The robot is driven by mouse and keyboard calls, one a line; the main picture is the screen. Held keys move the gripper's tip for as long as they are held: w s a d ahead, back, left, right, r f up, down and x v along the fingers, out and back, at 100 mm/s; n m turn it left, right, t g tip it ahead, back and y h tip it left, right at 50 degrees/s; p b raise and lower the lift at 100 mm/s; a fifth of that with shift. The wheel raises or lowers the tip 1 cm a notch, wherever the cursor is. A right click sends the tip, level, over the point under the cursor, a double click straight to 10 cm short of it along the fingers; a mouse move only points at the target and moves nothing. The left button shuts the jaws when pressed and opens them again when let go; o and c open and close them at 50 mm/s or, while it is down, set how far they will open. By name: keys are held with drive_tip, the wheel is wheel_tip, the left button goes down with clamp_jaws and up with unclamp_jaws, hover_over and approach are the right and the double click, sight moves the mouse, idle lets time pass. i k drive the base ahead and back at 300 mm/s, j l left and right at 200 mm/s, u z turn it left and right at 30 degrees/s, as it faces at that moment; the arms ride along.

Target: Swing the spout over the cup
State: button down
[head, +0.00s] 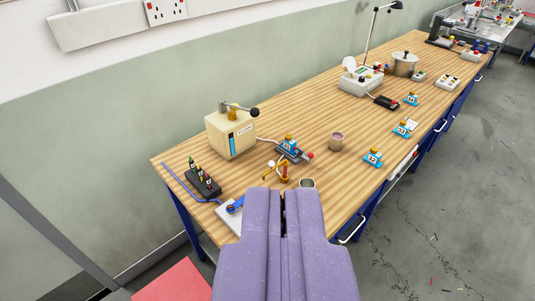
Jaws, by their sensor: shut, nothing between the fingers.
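My purple gripper (284,196) is in the lower middle of the head view, shut and empty, with its tips over the near end of the wooden bench. Just beyond the tips stands a small brass and red fitting (284,173); its thin yellow arm, which looks like the spout (270,176), points left. A grey cup (307,184) stands just right of the fitting, partly hidden by the gripper. A pinkish-brown cup (336,141) stands farther back to the right. The spout's end is not over either cup. I cannot tell whether the gripper touches the fitting.
A cream box with a lever (231,134) stands at the back left. A black rack of small bottles (203,182) is at left, near a blue-handled item on a white plate (230,211). Blue numbered blocks (373,158) line the right edge. Bare wood (300,120) lies mid-bench.

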sight(272, 163)
drive_tip(key=i+l+u, duration=0.35)
drive_tip(key=i+l, duration=0.95)
drive_tip(key=i, duration=0.15)
